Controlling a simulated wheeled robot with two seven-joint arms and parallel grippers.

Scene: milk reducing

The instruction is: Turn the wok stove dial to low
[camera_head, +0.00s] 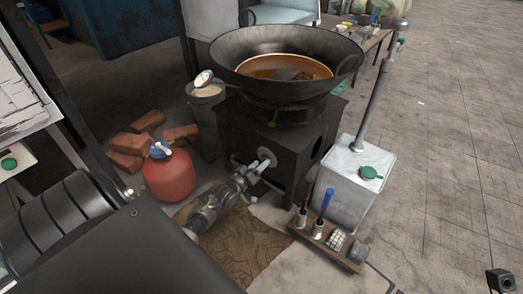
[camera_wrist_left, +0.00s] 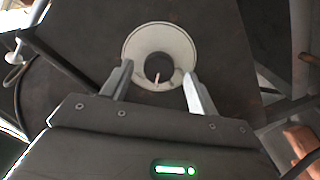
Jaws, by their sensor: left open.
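The wok stove (camera_head: 290,145) is a dark box with a large wok (camera_head: 330,43) holding brown liquid on top. Its dial (camera_head: 266,157) is on the front face, with a pale round plate around it. In the left wrist view the dial (camera_wrist_left: 159,67) is a dark knob with a light pointer mark, centred in the pale ring. My left gripper (camera_head: 247,169) is right in front of the dial. In the left wrist view its open fingers (camera_wrist_left: 156,76) are on either side of the knob; I cannot tell whether they touch it.
A red gas cylinder (camera_head: 168,175) and several bricks (camera_head: 128,160) are left of the stove. A white canister (camera_head: 350,185) with a green cap stands close on the right. Open paved floor (camera_head: 460,160) lies to the right.

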